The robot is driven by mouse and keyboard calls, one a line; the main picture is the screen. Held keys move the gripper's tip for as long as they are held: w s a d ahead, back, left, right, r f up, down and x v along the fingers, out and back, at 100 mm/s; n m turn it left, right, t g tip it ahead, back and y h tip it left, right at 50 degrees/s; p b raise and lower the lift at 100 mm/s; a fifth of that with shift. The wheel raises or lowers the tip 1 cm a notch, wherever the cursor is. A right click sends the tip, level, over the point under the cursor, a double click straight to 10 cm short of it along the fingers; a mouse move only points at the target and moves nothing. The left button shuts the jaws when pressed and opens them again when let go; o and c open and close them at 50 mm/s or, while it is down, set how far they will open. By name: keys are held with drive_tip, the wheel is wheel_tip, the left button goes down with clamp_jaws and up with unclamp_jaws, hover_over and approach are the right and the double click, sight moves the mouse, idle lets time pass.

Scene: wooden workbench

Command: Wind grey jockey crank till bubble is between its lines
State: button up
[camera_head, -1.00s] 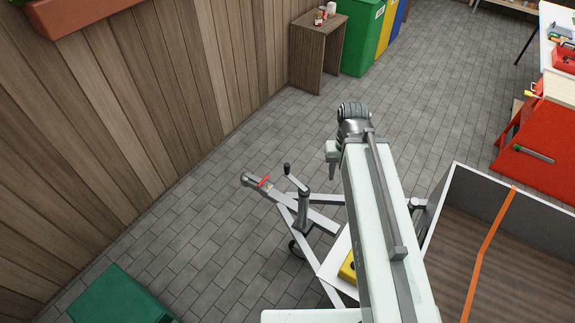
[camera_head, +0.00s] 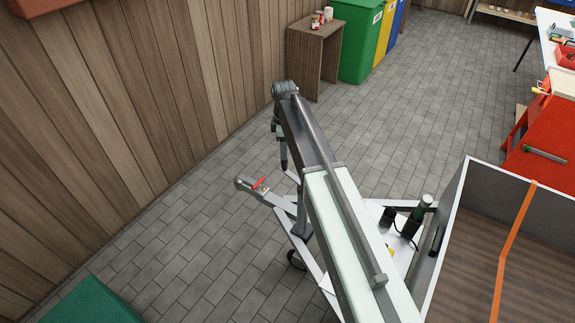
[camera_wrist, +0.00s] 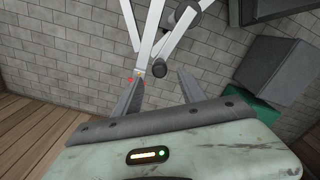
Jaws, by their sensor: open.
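The jockey stand's grey post (camera_head: 300,222) shows in the head view under my arm, on the trailer drawbar. My arm hides its crank in that view. In the wrist view, the crank (camera_wrist: 188,18) appears near the top edge, beyond my fingertips, its outline partly unclear. My gripper (camera_wrist: 160,76) is open, with nothing between its fingers. In the head view my gripper (camera_head: 283,160) hangs pointing down, above and behind the drawbar coupling. The bubble and its lines are not visible in either current view.
The coupling with a red handle (camera_head: 259,184) is at the drawbar's front end. The grey-walled trailer bed (camera_head: 480,240) is at the right. A green box (camera_head: 92,303) is at lower left. A wooden stand (camera_head: 316,52) and bins (camera_head: 356,40) are behind. Paved floor at left is clear.

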sight(287, 169)
wheel_tip(287, 169, down, 8)
drive_tip(key=b, duration=0.6)
drive_tip(key=shift+r+b, duration=0.25)
drive_tip(key=shift+b, duration=0.1)
drive_tip(key=shift+r, duration=0.15)
drive_tip(key=shift+c, duration=0.3)
clamp_jaws()
drive_tip(key=shift+d, duration=0.6)
drive_tip(key=shift+a, duration=0.1)
drive_tip(key=shift+w, duration=0.1)
